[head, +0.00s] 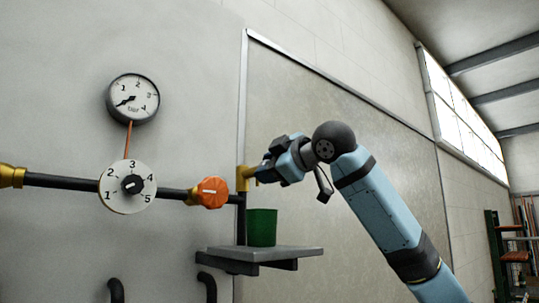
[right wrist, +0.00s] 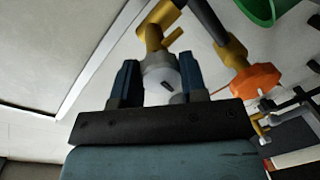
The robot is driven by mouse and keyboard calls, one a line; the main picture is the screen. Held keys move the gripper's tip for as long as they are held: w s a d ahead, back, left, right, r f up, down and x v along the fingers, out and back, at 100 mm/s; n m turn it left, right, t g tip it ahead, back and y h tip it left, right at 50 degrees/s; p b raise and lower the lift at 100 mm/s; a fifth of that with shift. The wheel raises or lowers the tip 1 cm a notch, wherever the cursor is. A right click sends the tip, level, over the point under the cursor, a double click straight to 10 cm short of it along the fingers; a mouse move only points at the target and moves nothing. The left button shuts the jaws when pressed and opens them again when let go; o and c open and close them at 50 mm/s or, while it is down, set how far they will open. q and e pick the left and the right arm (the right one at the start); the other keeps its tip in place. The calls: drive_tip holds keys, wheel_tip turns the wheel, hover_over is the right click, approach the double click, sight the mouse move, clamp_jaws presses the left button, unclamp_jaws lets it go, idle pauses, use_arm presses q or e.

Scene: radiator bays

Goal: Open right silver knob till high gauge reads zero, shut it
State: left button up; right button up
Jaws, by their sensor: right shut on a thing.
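The silver knob (right wrist: 162,82) sits on a brass fitting between the two blue fingers of my right gripper (right wrist: 160,76) in the right wrist view. The gripper is shut on it. In the head view my right gripper (head: 268,172) reaches the brass fitting (head: 242,178) from the right and hides the knob. The round gauge (head: 134,98) hangs high on the wall at left. Its needle points to the lower left, at the low end of the scale; the exact reading is too small to tell. My left gripper is not in view.
An orange knob (head: 213,192) and a numbered white dial (head: 115,196) sit on the dark pipe (head: 60,181) left of the brass fitting. A green cup (head: 262,228) stands on a grey shelf (head: 290,253) below the fitting.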

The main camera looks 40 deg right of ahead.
drive_tip(key=shift+r+n+p, duration=0.1)
drive_tip(key=shift+n+p, duration=0.6)
drive_tip(key=shift+n, duration=0.1)
drive_tip(key=o, duration=0.9)
drive_tip(key=s+b, duration=0.1)
drive_tip(key=s, duration=0.3)
drive_tip(key=s+d+r+b, duration=0.1)
drive_tip(key=s, duration=0.4)
drive_tip(key=s+b, duration=0.1)
drive_tip(key=s, duration=0.3)
drive_tip(key=shift+s+d+r, duration=0.15)
drive_tip(key=shift+s+d, duration=0.1)
drive_tip(key=shift+d, duration=0.05)
